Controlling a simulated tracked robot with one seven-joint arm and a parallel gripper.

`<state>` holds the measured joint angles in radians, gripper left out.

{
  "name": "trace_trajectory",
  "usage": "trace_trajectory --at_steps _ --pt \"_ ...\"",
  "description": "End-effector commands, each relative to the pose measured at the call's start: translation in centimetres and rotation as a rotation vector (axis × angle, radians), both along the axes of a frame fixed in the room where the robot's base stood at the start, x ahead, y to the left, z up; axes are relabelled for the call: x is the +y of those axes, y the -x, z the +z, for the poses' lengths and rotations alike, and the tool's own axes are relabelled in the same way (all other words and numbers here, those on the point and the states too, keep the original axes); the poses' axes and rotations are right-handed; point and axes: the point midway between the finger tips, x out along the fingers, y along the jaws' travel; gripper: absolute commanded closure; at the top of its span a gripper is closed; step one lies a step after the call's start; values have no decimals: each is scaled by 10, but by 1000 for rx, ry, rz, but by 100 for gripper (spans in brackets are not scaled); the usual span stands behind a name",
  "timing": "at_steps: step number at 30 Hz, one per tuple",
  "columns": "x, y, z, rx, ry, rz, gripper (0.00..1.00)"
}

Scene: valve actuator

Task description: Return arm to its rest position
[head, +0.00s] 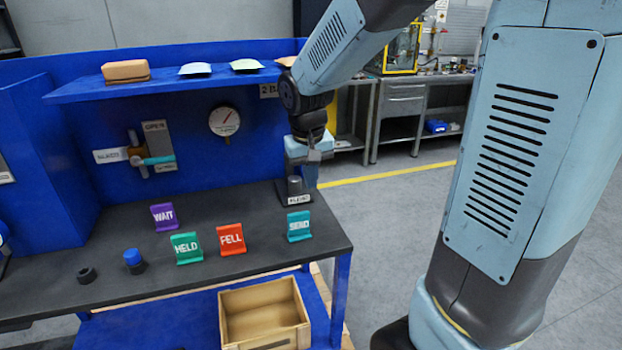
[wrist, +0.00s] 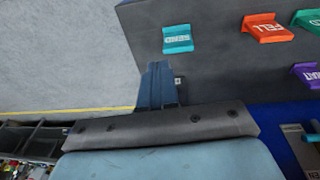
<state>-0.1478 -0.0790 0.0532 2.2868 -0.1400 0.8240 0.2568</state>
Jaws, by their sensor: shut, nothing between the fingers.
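My arm reaches from the upper right of the head view down to the right rear corner of the dark bench (head: 230,265). My gripper (head: 309,182) points down there, close to a small dark post with a white label (head: 299,200). I cannot tell whether they touch. In the wrist view my gripper (wrist: 158,68) shows as blue fingers drawn together, with nothing between them. A sliver of the label shows beside them.
Colored signs stand on the bench: teal SEND (head: 299,226), red FELL (head: 231,239), green HELD (head: 187,248), purple WAIT (head: 164,217). A blue shelf (head: 75,95) holds packets above the bench. A valve handle (head: 157,160) and gauge (head: 224,121) are on the panel. Open floor (head: 400,215) lies right.

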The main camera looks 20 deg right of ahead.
Motion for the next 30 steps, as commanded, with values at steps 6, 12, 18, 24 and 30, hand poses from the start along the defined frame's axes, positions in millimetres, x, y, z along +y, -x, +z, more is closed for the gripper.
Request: trace_trajectory --at_steps 6,12,18,24,30 --pt "-1 0 0 0 0 -2 100" --pt "-2 0 0 0 0 -2 100" --pt "-5 4 7 -13 -4 -3 100" --pt "-20 32 36 -77 -24 -12 100" --pt "-35 69 65 -151 -46 -17 100"
